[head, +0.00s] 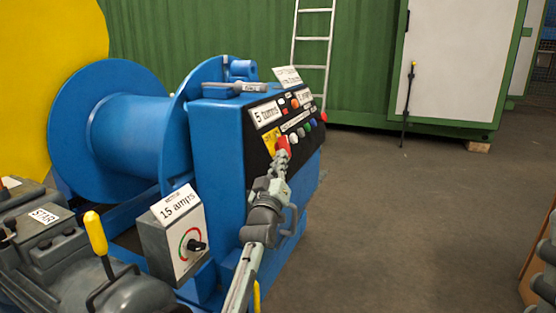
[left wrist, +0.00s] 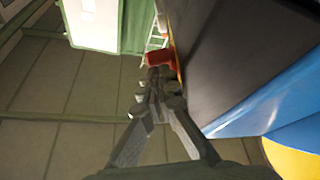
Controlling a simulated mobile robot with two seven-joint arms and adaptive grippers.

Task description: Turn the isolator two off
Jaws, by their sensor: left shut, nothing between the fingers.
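A red knob (head: 283,145) sits on a yellow plate (head: 270,142) on the black sloping panel of the blue machine. No label reading "isolator two" can be made out, so I cannot tell for sure that this is it. My left gripper (head: 281,160) is shut and empty, its tips right at the red knob and hiding its lower part. In the left wrist view the red knob (left wrist: 159,57) is just beyond the shut fingertips (left wrist: 160,75); whether they touch it is unclear.
A grey box (head: 164,238) labelled "15 amps" has a black rotary switch (head: 197,246). Coloured buttons and labels line the panel (head: 264,151) by the knob. A blue drum (head: 125,135) stands at left, with a yellow-handled lever (head: 95,233) in front.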

